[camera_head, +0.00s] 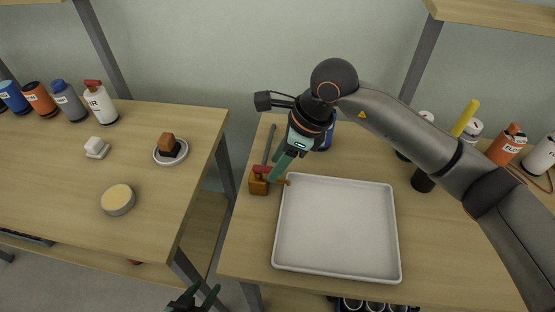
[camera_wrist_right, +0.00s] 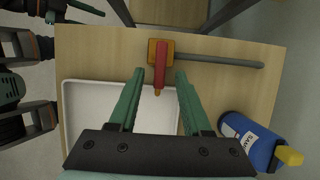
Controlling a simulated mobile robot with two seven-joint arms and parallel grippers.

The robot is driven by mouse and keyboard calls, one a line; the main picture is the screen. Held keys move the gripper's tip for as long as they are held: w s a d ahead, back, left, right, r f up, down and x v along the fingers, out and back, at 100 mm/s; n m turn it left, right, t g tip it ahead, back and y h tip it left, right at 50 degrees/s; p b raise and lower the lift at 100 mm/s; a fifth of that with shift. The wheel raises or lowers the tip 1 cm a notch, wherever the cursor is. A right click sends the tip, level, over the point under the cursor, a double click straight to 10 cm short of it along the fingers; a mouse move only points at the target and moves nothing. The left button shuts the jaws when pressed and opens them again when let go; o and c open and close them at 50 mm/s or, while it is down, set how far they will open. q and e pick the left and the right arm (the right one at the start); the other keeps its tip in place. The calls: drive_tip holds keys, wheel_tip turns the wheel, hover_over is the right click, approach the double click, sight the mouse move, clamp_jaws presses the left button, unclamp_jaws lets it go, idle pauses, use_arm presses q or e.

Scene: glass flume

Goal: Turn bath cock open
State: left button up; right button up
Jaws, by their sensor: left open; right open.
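The bath cock (camera_head: 258,186) is an orange-brown block on the right table, at the left edge of the white tray. It has a red lever (camera_head: 262,170), a short spout toward the tray and a grey pipe (camera_head: 269,143) running back. In the right wrist view, the cock (camera_wrist_right: 153,52) is ahead and its red lever (camera_wrist_right: 160,66) points toward me between the fingers. My right gripper (camera_head: 281,168) is open and close above the cock, partly hiding it; contact cannot be told. My left gripper (camera_head: 196,297) is open and empty at the bottom edge, low before the gap between tables.
The white tray (camera_head: 335,277) is empty and right beside the cock. A blue bottle (camera_wrist_right: 250,140) stands behind my right gripper. More bottles stand at the right table's back. The left table (camera_head: 60,180) holds bottles, a dish and a round tin.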

clamp_jaws()
idle(0.4)
